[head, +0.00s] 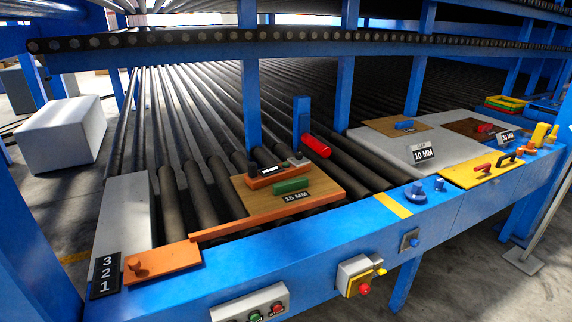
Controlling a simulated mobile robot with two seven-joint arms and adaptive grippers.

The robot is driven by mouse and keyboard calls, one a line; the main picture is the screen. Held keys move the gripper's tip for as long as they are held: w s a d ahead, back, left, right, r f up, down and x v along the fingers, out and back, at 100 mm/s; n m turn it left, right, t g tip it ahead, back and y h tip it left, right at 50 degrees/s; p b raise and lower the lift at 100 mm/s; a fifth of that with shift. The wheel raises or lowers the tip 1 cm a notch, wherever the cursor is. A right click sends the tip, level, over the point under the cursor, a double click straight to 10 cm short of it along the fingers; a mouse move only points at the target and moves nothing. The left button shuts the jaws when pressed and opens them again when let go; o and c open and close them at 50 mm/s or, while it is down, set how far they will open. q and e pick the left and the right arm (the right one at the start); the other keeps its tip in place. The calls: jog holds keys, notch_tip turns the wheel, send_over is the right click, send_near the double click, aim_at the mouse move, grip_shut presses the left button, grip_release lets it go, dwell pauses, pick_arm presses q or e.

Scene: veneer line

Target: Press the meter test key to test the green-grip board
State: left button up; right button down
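The green-grip board is a tan wooden board (333,181) lying on the dark rollers behind the blue front rail. Its green grip (290,186) lies on top, with a "15 MM" label (296,196) in front. An orange bar (265,181) with a small dark lettered plate (267,170) sits at the board's back left; its text is too small to read. I cannot tell which part is the meter test key. Neither of my grippers is in view.
The blue front rail (300,240) carries a button box (250,303), a yellow-and-grey switch box (356,273) and blue knobs (415,193). A yellow tray (456,176) holds tools at right. Blue uprights stand behind the rollers.

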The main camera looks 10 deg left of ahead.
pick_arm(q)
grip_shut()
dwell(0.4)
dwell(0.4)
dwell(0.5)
